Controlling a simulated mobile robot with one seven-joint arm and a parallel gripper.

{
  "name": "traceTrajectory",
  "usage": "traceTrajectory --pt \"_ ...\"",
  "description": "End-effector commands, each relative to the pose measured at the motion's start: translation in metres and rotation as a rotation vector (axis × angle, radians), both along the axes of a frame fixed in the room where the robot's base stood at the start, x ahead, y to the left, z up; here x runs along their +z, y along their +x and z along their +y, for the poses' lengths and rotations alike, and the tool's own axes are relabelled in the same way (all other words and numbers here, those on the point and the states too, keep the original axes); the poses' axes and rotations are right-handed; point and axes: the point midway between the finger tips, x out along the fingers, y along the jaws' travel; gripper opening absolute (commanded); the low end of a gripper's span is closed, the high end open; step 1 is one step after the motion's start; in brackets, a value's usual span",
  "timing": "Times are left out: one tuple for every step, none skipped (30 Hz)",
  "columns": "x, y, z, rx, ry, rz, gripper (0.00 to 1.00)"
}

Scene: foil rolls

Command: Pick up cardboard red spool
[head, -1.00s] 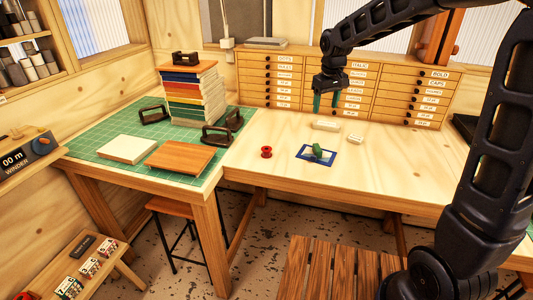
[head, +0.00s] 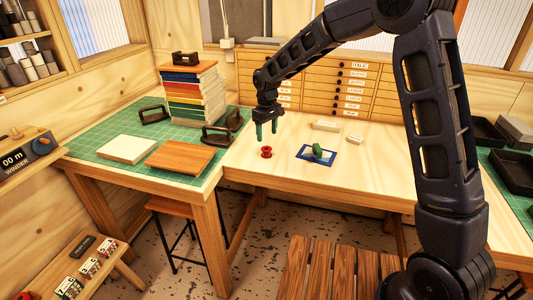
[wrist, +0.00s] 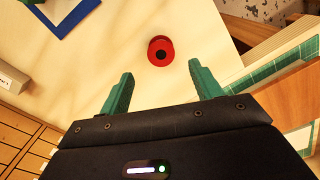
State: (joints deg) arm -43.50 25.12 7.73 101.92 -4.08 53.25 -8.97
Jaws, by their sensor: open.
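The red spool (head: 266,152) stands on the light wooden table (head: 240,172), near its left front part. In the wrist view the red spool (wrist: 160,50) shows from above with a dark hole in its middle. It lies ahead of the fingertips, roughly midway between them. My gripper (head: 266,133) has green fingers and hangs above the table, over and slightly behind the spool. In the wrist view my gripper (wrist: 161,78) is open and empty, with its fingers apart and not touching the spool.
A blue-framed piece with a green object (head: 317,150) lies right of the spool. Pale blocks (head: 326,125) sit behind it. On the left, a green mat (head: 90,145) bears a stack of books (head: 195,100), dark-handled items and flat boards. Drawers (head: 350,90) line the back.

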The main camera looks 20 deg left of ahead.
Motion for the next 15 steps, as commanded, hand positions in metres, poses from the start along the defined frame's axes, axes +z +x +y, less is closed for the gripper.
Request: traceTrajectory --pt "-0.009 -0.001 0.000 0.001 -0.003 0.003 0.64" --pt "-0.013 -0.001 0.000 0.001 -0.002 0.002 0.64" --pt "-0.018 -0.001 0.000 0.001 -0.002 0.001 0.64" --pt "-0.022 -0.001 0.000 0.001 -0.002 0.001 0.64" --pt "-0.026 -0.001 0.000 0.001 -0.002 0.001 0.64" --pt "-0.029 0.000 0.000 0.000 -0.001 0.000 0.64" --pt "-0.031 0.000 0.000 0.000 -0.001 0.000 0.64" --pt "-0.033 0.000 0.000 0.000 0.000 0.000 0.64" --pt "-0.034 0.000 0.000 0.000 0.000 0.000 0.64" --pt "-0.036 0.000 0.000 0.000 0.000 0.000 0.64" --pt "-0.037 0.000 0.000 0.000 -0.001 0.000 0.64" --pt "-0.040 -0.001 0.000 0.000 -0.001 0.000 0.64" --pt "-0.043 -0.001 0.000 0.000 -0.002 0.001 0.64" --pt "-0.046 -0.001 0.000 0.000 -0.002 0.001 0.64" --pt "-0.051 -0.001 0.001 0.000 -0.002 0.001 0.64"
